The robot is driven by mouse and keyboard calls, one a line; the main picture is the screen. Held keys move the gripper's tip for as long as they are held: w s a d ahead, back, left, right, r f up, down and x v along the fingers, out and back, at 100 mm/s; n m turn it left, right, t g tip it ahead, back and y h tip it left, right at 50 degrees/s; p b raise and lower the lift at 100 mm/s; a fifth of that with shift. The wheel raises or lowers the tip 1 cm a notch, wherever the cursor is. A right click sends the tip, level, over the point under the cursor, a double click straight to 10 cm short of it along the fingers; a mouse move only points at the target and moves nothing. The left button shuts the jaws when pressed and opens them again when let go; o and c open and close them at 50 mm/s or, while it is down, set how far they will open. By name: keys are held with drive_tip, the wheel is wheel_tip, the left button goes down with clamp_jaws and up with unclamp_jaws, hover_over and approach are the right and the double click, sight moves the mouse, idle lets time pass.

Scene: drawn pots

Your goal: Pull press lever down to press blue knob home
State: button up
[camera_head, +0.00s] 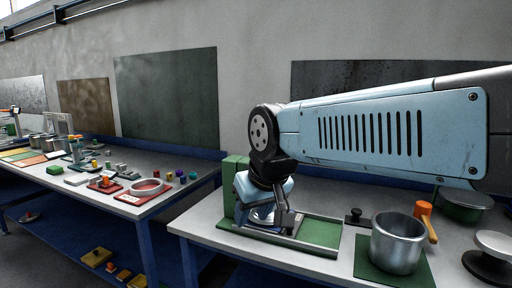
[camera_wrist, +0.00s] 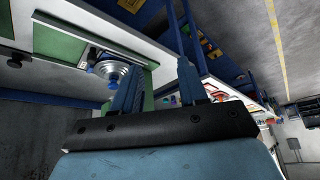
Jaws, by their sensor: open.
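The press has a green column (camera_head: 235,188) at the left end of the near bench, with a low green base (camera_head: 315,236) running right from it. A silver lid (camera_head: 262,216) sits at the column's foot, partly behind my gripper. In the wrist view the lid (camera_wrist: 116,72) shows a small blue knob (camera_wrist: 104,68) near its middle; I cannot tell whether it is seated. My gripper (camera_wrist: 161,68) is open with nothing seen held, close to the press and lid. I cannot make out the press lever clearly; my wrist and fingers cover that part.
Right of the press stand a black-handled block (camera_head: 355,217) and a metal pot (camera_head: 397,243) on a green mat (camera_head: 420,272). An orange-headed tool (camera_head: 424,209) is behind the pot. A gap separates this bench from the left bench (camera_head: 150,165), which holds small parts.

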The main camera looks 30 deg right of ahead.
drive_tip(key=shift+o, duration=0.9)
drive_tip(key=shift+r, duration=0.1)
drive_tip(key=w+d+r+n, duration=0.1)
drive_tip(key=w+d+r, duration=0.1)
drive_tip(key=w+r, duration=0.2)
drive_tip(key=w+d+r+n+g, duration=0.1)
drive_tip(key=w+d+r+n, duration=0.1)
drive_tip(key=w+r, duration=0.2)
drive_tip(key=w+d+r+n+g, duration=0.1)
drive_tip(key=w+d+r, duration=0.2)
drive_tip(key=w, duration=0.1)
drive_tip(key=shift+w+r+n+h, duration=0.3)
drive_tip(key=shift+r+h, duration=0.1)
drive_tip(key=w+d+r+n+g, duration=0.3)
drive_tip(key=w+d+r+n, duration=0.25)
drive_tip(key=w+d, duration=0.6)
drive_tip(key=shift+m, duration=0.25)
drive_tip(key=f, duration=0.4)
drive_tip(key=w+f, duration=0.1)
drive_tip(key=f, duration=0.3)
drive_tip(key=w+f, duration=0.1)
drive_tip(key=f, duration=0.3)
drive_tip(key=shift+d+f, duration=0.3)
drive_tip(key=shift+f, duration=0.1)
clamp_jaws()
